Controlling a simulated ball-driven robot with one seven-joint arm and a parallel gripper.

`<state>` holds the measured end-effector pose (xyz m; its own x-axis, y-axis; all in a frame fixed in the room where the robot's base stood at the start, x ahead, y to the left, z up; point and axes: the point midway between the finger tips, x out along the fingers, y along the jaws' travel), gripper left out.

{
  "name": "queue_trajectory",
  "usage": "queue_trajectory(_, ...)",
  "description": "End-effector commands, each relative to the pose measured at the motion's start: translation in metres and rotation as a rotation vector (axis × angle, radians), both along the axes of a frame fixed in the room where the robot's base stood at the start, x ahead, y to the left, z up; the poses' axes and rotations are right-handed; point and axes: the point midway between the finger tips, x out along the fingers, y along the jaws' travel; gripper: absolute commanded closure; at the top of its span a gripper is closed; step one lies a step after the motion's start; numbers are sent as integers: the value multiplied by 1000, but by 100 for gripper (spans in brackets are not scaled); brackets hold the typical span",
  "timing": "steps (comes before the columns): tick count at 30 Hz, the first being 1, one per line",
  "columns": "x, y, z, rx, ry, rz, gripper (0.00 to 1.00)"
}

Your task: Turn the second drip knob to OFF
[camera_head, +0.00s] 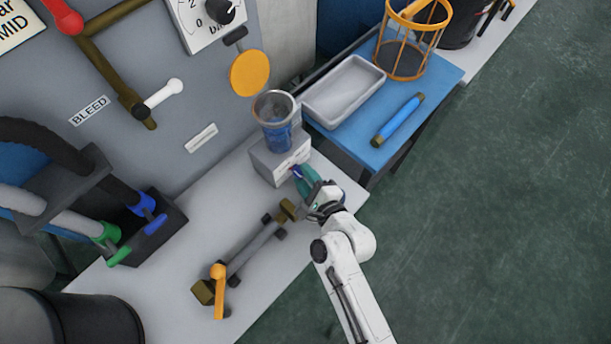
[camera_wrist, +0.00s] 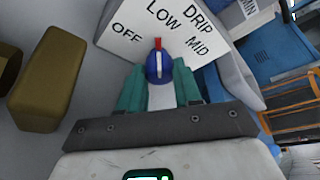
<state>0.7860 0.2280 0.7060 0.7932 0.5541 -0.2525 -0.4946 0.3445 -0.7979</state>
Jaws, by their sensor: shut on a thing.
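A blue drip knob (camera_wrist: 158,68) with a red pointer sits on a white panel (camera_wrist: 150,32) marked OFF, LOW, MID and DRIP in the wrist view. The pointer points up, toward LOW, with OFF to its left and MID to its right. My gripper (camera_wrist: 160,88) has its teal fingers on both sides of the knob and is shut on it. In the head view my gripper (camera_head: 303,179) reaches the front of a small white box (camera_head: 272,164), and its fingers mostly hide the knob. No other drip knob shows.
A blue-filled clear cup (camera_head: 276,122) stands on the box. A pipe with an orange lever (camera_head: 219,290) lies left of my arm. A blue table (camera_head: 436,82) holds a white tray (camera_head: 343,91), a blue rod (camera_head: 398,121) and an orange basket (camera_head: 411,42). Floor at right is clear.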

Motion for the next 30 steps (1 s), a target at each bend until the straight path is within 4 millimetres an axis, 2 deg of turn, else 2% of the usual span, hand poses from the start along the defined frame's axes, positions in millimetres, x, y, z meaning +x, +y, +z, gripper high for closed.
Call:
queue_trajectory(4, -1, 1, -2, -1, 4, 2, 97)
queue_trajectory(5, -1, 1, -2, -1, 4, 2, 64)
queue_trajectory(12, 0, 0, -1, 1, 3, 1, 42)
queue_trajectory(22, -5, -3, -1, 1, 4, 0, 42)
queue_trajectory(26, -17, -11, 3, 3, 5, -1, 42)
queue_trajectory(30, -38, -25, 9, 2, 5, 0, 42)
